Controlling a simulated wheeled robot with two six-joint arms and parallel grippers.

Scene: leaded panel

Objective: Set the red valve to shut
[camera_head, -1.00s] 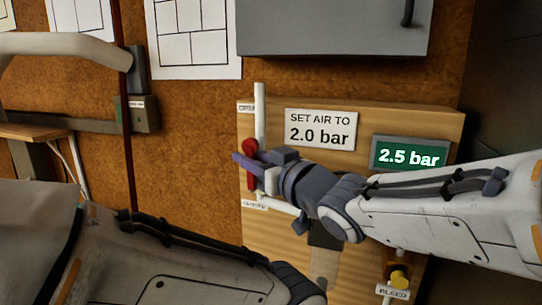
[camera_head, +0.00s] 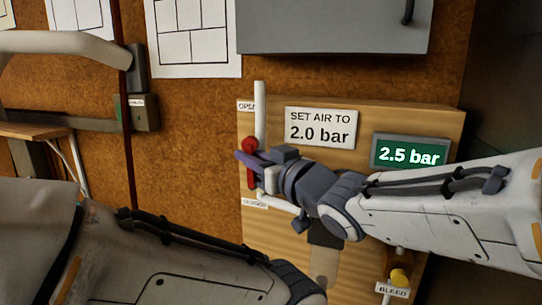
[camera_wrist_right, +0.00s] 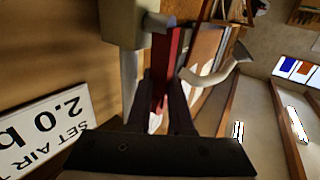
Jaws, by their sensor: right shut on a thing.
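The red valve (camera_head: 249,144) is on a white upright pipe (camera_head: 260,105) on the wooden board. Its red lever hangs down along the pipe. An OPEN label (camera_head: 246,106) is above it and a CLOSED label (camera_head: 255,203) below it. My right gripper (camera_head: 253,168) is shut on the red lever and hides part of it. In the right wrist view the red lever (camera_wrist_right: 168,65) lies between the dark fingers of my right gripper (camera_wrist_right: 164,95). My left arm crosses the bottom left of the head view; its gripper fingers are not seen.
A sign (camera_head: 320,128) reads SET AIR TO 2.0 bar. A green display (camera_head: 409,153) reads 2.5 bar. A yellow bleed knob (camera_head: 399,276) is at the lower right. A grey cabinet (camera_head: 325,28) hangs above the board. A grey bracket with a bar (camera_head: 60,123) stands at left.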

